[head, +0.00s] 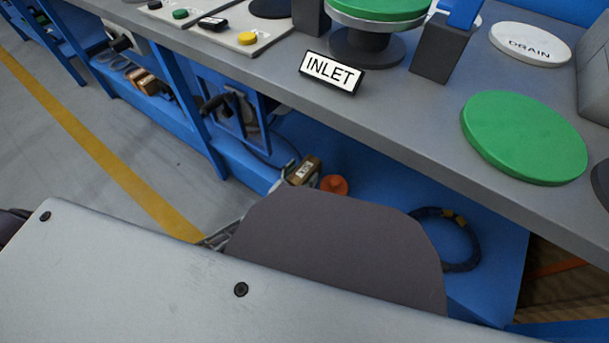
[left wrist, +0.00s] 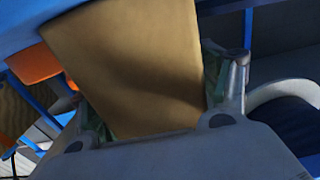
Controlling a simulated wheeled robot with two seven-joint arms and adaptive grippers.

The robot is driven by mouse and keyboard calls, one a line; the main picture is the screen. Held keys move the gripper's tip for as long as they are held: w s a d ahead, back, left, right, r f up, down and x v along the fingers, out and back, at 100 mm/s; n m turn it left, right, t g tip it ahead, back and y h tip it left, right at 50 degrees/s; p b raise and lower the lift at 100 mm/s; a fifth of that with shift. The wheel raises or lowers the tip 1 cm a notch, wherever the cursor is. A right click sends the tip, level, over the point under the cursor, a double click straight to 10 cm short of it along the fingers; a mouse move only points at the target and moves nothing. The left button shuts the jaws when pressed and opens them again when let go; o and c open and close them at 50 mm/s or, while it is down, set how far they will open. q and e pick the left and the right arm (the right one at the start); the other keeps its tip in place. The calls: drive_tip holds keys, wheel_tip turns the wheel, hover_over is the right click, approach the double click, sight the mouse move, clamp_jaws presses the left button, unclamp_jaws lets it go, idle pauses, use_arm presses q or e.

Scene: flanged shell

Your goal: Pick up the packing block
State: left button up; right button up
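The packing block, a tan-brown block (head: 305,170) with a white label, shows in the head view at the lower blue shelf, below the bench edge. My left gripper (head: 286,172) is beside it there, partly hidden by a grey part of my own body in the foreground. In the left wrist view the block (left wrist: 135,65) fills the space between the two fingers of my left gripper (left wrist: 160,105). The green-lined pads appear to touch its opposite sides. Whether the block is clear of the shelf cannot be told. My right gripper is not in view.
An orange round piece (head: 334,185) lies right of the block, and a coiled dark cable (head: 458,240) farther right. The grey bench top (head: 430,115) overhangs the shelf. It carries an INLET sign (head: 331,72), a green disc (head: 524,137) and a DRAIN disc (head: 530,44).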

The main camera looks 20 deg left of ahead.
use_arm(q)
drive_tip(key=c, duration=1)
drive_tip(key=shift+c, duration=0.2)
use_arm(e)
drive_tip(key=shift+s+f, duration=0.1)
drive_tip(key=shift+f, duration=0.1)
use_arm(q)
drive_tip(key=shift+r, duration=0.2)
drive_tip(key=shift+r+p, duration=0.75)
drive_tip(key=shift+r, duration=0.2)
drive_tip(key=shift+r+p, duration=2.25)
drive_tip(key=shift+r, duration=1.65)
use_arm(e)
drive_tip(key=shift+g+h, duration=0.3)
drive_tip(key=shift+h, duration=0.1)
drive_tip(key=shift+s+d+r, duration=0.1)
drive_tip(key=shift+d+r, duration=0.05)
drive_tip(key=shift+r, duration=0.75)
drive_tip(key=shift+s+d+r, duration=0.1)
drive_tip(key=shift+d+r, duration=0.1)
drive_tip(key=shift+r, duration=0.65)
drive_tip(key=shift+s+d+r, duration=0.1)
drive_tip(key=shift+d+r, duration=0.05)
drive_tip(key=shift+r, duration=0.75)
